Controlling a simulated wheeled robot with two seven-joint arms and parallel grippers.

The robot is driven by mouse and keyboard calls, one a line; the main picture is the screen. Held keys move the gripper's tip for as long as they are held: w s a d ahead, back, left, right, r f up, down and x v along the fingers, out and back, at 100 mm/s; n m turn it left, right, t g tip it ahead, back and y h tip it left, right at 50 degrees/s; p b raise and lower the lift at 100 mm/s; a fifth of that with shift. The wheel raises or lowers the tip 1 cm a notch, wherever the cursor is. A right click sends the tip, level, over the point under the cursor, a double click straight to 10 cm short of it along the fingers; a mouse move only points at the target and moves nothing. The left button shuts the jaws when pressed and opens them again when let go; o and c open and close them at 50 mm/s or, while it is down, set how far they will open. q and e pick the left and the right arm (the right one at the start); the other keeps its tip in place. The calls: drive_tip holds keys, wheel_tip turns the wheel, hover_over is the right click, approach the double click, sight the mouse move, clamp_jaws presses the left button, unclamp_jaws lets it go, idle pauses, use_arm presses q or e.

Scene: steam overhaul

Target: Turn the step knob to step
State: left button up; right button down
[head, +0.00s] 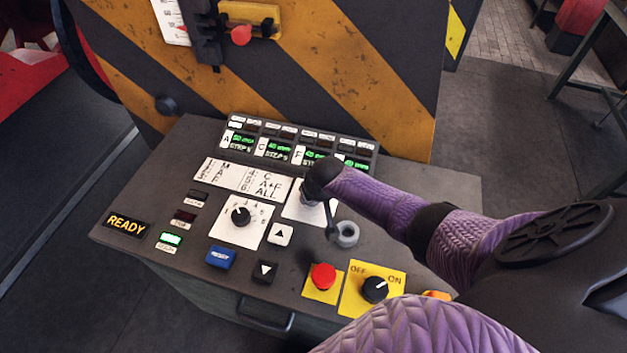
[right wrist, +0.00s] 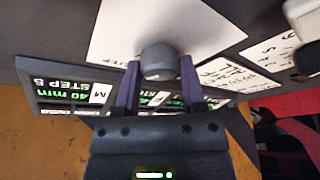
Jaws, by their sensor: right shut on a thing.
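The step knob (right wrist: 158,60) is a dark grey round knob on a white plate (right wrist: 190,25) in the right wrist view; part of the word STEP shows on that plate. My right gripper (right wrist: 159,72) has one finger on each side of the knob and is shut on it. In the head view my right gripper (head: 313,190) covers the knob, and part of the white plate (head: 293,208) shows beside it. I cannot read which way the knob points. My left gripper is in neither view.
Left of the plate is a black numbered knob (head: 241,216). Arrow buttons (head: 280,234), a blue button (head: 220,257), a red push button (head: 323,276) and an OFF/ON switch (head: 375,289) are nearer. A grey ring (head: 346,234) stands close to my gripper. Lit displays (head: 300,146) line the back.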

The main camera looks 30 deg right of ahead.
drive_tip(key=c, duration=0.6)
unclamp_jaws()
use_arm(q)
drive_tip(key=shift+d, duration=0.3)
use_arm(e)
drive_tip(key=o, duration=0.4)
use_arm(q)
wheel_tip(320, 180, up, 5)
drive_tip(key=p, duration=0.5)
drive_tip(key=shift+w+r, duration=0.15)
use_arm(e)
drive_tip(key=v, duration=1)
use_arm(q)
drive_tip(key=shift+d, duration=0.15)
use_arm(e)
drive_tip(key=shift+s+f, duration=0.1)
